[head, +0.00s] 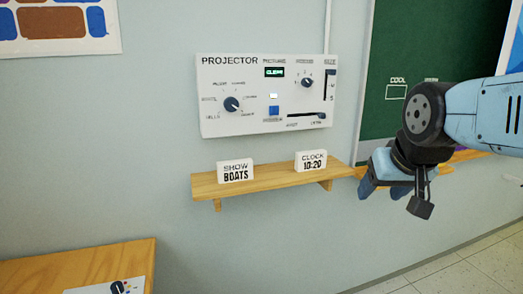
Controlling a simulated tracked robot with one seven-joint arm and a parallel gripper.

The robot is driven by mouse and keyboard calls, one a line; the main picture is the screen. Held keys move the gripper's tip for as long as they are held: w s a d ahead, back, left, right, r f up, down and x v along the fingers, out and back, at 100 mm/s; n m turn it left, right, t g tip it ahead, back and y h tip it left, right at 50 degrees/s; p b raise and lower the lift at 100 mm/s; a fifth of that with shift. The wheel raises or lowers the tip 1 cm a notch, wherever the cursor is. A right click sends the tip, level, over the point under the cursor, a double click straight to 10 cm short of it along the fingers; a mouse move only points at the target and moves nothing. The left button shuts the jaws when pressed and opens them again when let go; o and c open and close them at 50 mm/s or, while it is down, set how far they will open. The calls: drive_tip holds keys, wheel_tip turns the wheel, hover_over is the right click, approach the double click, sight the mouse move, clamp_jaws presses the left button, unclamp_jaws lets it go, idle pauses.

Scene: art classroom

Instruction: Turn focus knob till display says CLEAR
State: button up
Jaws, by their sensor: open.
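The white projector panel (215,125) is fixed to the wall. Its small display (275,72) shows green letters that appear to read CLEAR. A dark blue knob (307,83) sits at the panel's upper right, under a label too small to read surely. A larger dark blue knob (231,104) sits at the left, its white mark toward the lower right, among labels including BOATS and HILLS. My gripper (394,198) is open and empty, right of and below the panel, apart from both knobs.
The panel also has a blue button (274,111), a vertical slider (331,86) and a horizontal slider (308,114). A wooden shelf (270,182) below holds a SHOW BOATS block (235,171) and a CLOCK 10:20 block (311,161). A green chalkboard (395,45) is at the right.

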drive_tip(key=shift+s+d+f+g, duration=0.1)
drive_tip(key=shift+s+g, duration=0.1)
drive_tip(key=shift+s, duration=0.35)
drive_tip(key=shift+s+f+g, duration=0.15)
drive_tip(key=shift+s+g, duration=0.05)
drive_tip(key=shift+s, duration=0.4)
drive_tip(key=shift+s+d+f+g, duration=0.1)
drive_tip(key=shift+s+g, duration=0.1)
drive_tip(key=shift+s, duration=0.35)
idle(0.8)
